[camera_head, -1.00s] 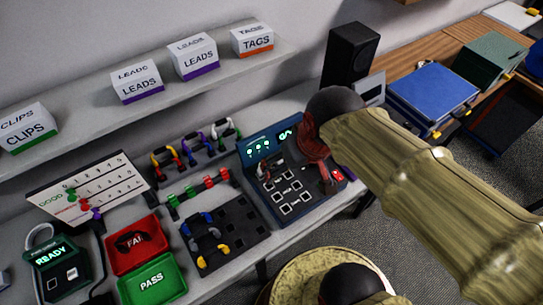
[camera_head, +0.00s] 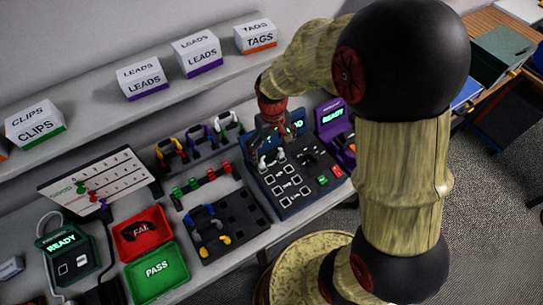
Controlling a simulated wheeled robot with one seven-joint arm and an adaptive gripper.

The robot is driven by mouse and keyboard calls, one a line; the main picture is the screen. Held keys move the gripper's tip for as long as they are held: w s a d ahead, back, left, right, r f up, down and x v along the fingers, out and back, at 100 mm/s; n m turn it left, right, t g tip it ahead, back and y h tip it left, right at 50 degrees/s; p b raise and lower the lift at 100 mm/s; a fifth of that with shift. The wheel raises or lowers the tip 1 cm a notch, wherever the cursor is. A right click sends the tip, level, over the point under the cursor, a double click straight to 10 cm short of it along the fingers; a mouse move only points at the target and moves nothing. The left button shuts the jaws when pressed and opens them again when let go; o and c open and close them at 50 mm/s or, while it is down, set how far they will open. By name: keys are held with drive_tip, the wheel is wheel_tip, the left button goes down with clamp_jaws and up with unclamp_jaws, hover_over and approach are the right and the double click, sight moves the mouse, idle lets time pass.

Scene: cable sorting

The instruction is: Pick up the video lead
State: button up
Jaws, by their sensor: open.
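Several short leads with coloured ends are in view; I cannot tell which is the video lead. On the rack at the back hang a red and yellow lead (camera_head: 171,152), a blue and purple lead (camera_head: 201,136) and a white and green lead (camera_head: 229,122). A blue-ended lead (camera_head: 205,213) and a yellow-ended lead (camera_head: 222,240) lie in the black slotted tray (camera_head: 250,222). My gripper (camera_head: 268,150) is open over the back left part of the dark blue tester (camera_head: 298,187). Small pale plugs (camera_head: 268,160) show close beside its fingers; contact is unclear.
A purple-framed READY unit (camera_head: 333,121) stands right of the tester. Labelled boxes (camera_head: 197,57) sit on the shelf above.

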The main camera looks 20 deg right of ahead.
sight(270, 151)
drive_tip(key=w+f, duration=0.2)
drive_tip(key=f, duration=0.1)
drive_tip(key=shift+f, duration=0.15)
drive_tip(key=shift+w+d+f+b, duration=0.1)
drive_tip(key=shift+f+b, duration=0.25)
drive_tip(key=shift+f, duration=1.2)
drive_tip(key=shift+w+d+f+b, duration=0.1)
drive_tip(key=shift+f+b, duration=0.25)
drive_tip(key=shift+f, duration=1.15)
drive_tip(key=shift+c, duration=0.2)
drive_tip(key=c, duration=1.3)
drive_tip(key=shift+r, duration=0.1)
